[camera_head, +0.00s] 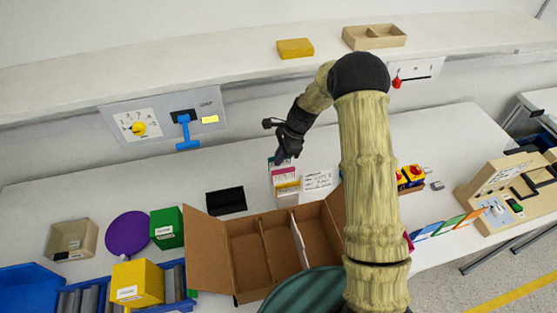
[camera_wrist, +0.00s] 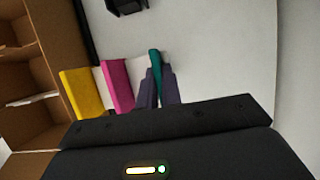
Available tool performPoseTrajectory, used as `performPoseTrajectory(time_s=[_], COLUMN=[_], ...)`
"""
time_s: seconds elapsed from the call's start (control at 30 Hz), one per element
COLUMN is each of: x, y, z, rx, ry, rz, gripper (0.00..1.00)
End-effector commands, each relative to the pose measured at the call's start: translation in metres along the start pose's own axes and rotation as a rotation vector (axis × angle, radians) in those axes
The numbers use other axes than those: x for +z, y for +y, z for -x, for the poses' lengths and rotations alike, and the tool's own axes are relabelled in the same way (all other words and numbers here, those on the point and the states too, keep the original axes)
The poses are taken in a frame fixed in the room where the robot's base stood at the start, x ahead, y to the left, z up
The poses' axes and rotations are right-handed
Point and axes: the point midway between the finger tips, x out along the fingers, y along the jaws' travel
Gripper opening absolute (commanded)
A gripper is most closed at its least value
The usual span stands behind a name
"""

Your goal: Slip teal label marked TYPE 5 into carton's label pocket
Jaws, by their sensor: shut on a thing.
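My gripper (camera_head: 281,157) is shut on a teal label (camera_wrist: 155,60), which sits between its dark fingers in the wrist view. The label's text cannot be read. In the head view only a sliver of teal (camera_head: 271,161) shows beneath the fingers. A magenta label (camera_head: 284,174) and a yellow label (camera_head: 287,184) stand in a row just in front of it; the wrist view shows the magenta one (camera_wrist: 117,85) and yellow one (camera_wrist: 80,93) beside my fingers. The open brown carton (camera_head: 243,258) is nearer, with dividers and a white piece (camera_head: 299,243) inside. I cannot make out its label pocket.
Green (camera_head: 166,228) and yellow (camera_head: 137,283) boxes and a purple disc (camera_head: 127,232) stand left of the carton. The table behind the labels is mostly clear.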

Motion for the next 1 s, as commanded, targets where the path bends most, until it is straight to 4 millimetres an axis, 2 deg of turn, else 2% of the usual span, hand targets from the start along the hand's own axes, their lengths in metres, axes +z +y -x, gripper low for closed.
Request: performPoseTrajectory(time_s=[0.17, 0.43, 0.47, 0.67, 1.0], x=[0.001, 0.011, 0.008, -0.036, -0.12], y=[0.0, -0.001, -0.001, -0.001, -0.001], z=[0.004, 0.032, 0.034, 0.05, 0.084], rx=[-0.001, -0.004, -0.004, -0.004, -0.003], ry=[0.0, 0.001, 0.002, 0.001, 0.001], rz=[0.0, 0.001, -0.003, -0.007, -0.005], gripper=[0.0, 0.0, 0.0, 0.0, 0.0])
